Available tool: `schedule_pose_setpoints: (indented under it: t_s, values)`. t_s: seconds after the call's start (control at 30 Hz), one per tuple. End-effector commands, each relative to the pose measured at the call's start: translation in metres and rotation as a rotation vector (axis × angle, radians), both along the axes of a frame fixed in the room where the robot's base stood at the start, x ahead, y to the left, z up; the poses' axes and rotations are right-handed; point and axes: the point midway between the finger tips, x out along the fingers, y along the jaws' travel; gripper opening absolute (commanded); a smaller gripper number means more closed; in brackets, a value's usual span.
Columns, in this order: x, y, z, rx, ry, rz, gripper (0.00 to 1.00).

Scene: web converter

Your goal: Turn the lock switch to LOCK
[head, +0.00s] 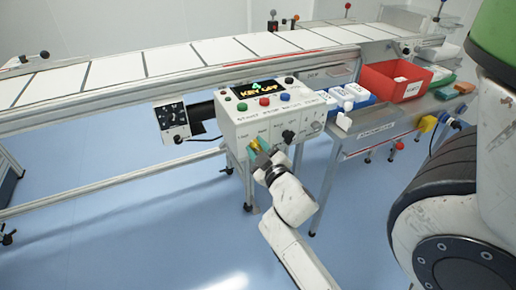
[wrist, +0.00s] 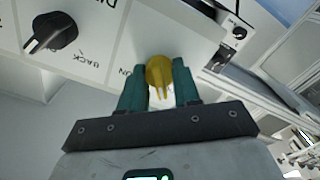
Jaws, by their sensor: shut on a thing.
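The white control box (head: 274,115) stands at the conveyor's near side, its display reading KEY OFF. My gripper (head: 260,153) is at the lower left of its front panel. In the wrist view my gripper (wrist: 157,78) has its two teal fingers shut on a yellow knob (wrist: 159,70), one on each side. The letters ON show beside the knob; other lettering there is hidden by the fingers. A black knob (wrist: 52,33) with the word BACK sits to the left, apart from the fingers. I cannot read a LOCK label in either view.
The conveyor (head: 150,65) runs behind the box. A side table (head: 375,131) to the right carries a red bin (head: 385,83) and a blue tray (head: 352,103) with white items. The blue floor (head: 130,220) at the left front is clear.

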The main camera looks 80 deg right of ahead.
Motion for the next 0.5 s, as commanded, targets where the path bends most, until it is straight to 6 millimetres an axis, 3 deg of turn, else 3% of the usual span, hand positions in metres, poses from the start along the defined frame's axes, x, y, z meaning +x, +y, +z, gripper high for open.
schedule_pose_setpoints:
  t_s: [0.5]
  values:
    - [0.0005, 0.0006, -0.0008, -0.104, 0.123, 0.001, 0.01]
